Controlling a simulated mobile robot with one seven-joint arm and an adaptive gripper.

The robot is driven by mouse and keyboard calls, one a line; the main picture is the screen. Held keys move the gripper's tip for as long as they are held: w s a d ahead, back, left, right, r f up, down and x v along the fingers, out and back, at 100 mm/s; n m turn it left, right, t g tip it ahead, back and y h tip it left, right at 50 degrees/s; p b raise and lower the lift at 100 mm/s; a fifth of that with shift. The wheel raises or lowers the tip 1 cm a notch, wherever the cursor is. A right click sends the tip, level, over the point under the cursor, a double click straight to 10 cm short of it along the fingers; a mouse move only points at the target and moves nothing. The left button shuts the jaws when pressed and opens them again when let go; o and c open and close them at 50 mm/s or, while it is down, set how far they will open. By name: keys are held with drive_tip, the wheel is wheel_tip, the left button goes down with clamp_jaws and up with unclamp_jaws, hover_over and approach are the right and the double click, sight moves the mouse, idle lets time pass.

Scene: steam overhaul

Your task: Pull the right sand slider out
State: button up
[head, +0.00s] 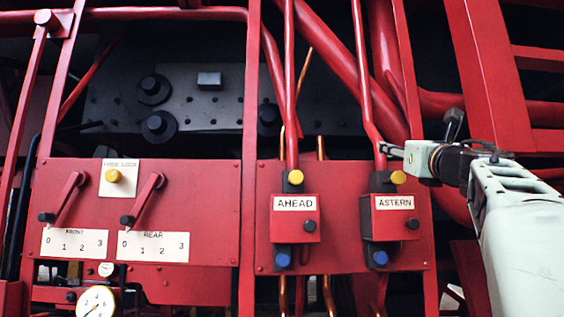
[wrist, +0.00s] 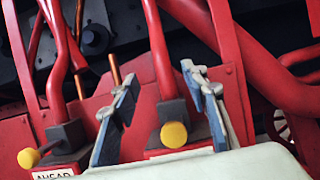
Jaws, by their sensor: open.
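The right sand slider looks to be the red box labelled ASTERN (head: 394,220) on the right of the red panel. It has a black knob (head: 412,224) on its front, a yellow knob (head: 398,177) above and a blue knob (head: 380,258) below. My gripper (head: 385,149) is just above the yellow knob, in front of the red pipe. In the wrist view my gripper (wrist: 158,85) is open and empty. There the yellow knob (wrist: 174,134) shows between and below its fingertips. The ASTERN label is mostly hidden behind my gripper's body in that view.
A matching red box labelled AHEAD (head: 295,218) is on the left. Red pipes (head: 366,80) rise above both boxes. Further left a panel carries two levers (head: 68,197) with number scales. A white gauge (head: 96,302) is at bottom left. Red beams (head: 495,75) are at upper right.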

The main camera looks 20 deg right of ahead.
drive_tip(key=shift+r, duration=1.4)
